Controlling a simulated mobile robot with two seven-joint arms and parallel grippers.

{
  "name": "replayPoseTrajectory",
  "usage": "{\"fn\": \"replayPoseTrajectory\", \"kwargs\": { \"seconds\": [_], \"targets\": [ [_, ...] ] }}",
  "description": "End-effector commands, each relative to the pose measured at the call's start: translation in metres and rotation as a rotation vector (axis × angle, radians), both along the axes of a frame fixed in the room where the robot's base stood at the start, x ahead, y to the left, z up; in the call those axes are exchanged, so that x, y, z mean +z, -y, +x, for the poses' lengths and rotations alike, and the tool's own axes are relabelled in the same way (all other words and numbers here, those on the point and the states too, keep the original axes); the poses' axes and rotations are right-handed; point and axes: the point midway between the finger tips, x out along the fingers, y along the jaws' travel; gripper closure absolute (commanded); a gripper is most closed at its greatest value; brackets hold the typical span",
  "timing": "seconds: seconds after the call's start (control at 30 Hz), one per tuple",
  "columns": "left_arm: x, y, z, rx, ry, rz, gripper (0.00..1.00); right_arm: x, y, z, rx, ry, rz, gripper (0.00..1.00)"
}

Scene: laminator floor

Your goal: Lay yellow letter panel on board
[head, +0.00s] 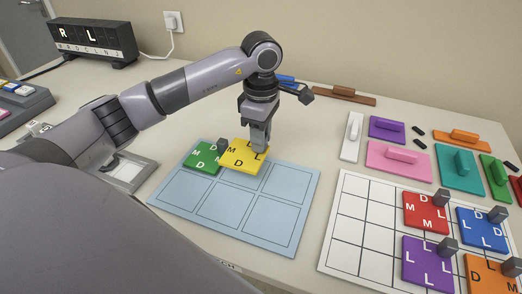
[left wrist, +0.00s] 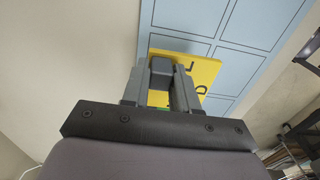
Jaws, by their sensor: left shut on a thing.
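The yellow letter panel (head: 242,156) is at the back edge of the light blue board (head: 192,204), over its back middle cell. It has black letters and a dark grip block, and also shows in the left wrist view (left wrist: 205,72). My left gripper (head: 259,148) points down and is shut on the panel's grip block (left wrist: 161,72). I cannot tell whether the panel touches the board. A green letter panel (head: 203,156) lies in the board's back left cell, beside the yellow panel. My right gripper is not in view.
A white grid board (head: 345,226) at the right holds red (head: 425,212), blue, purple and orange letter panels with grip blocks. Coloured handled plates, such as a pink one (head: 398,158), lie behind it. A black letter display (head: 93,42) stands at the back left.

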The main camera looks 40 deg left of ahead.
Motion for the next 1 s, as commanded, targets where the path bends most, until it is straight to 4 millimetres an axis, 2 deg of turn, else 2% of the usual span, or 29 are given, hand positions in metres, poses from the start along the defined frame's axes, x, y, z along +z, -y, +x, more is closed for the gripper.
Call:
{"fn": "replayPoseTrajectory", "kwargs": {
  "seconds": [0.13, 0.33, 0.7, 0.73, 0.8, 1.0],
  "targets": [
    [-0.012, 0.000, 0.000, 0.000, -0.002, 0.000, 1.00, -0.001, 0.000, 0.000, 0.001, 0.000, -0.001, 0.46],
    [-0.041, 0.000, 0.000, 0.000, -0.002, -0.001, 1.00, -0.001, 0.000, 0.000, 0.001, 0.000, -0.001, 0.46],
    [-0.047, 0.000, 0.000, -0.001, 0.001, 0.000, 1.00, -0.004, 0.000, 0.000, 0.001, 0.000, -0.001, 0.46],
    [-0.047, 0.000, 0.000, -0.001, 0.000, 0.000, 0.69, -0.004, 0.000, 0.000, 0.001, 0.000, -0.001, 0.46],
    [-0.046, 0.000, 0.000, -0.001, 0.000, -0.001, 0.46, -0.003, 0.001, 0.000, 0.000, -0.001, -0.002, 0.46],
    [-0.046, 0.000, 0.000, 0.000, 0.000, 0.000, 0.46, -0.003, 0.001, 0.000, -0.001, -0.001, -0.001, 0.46]
  ]
}}
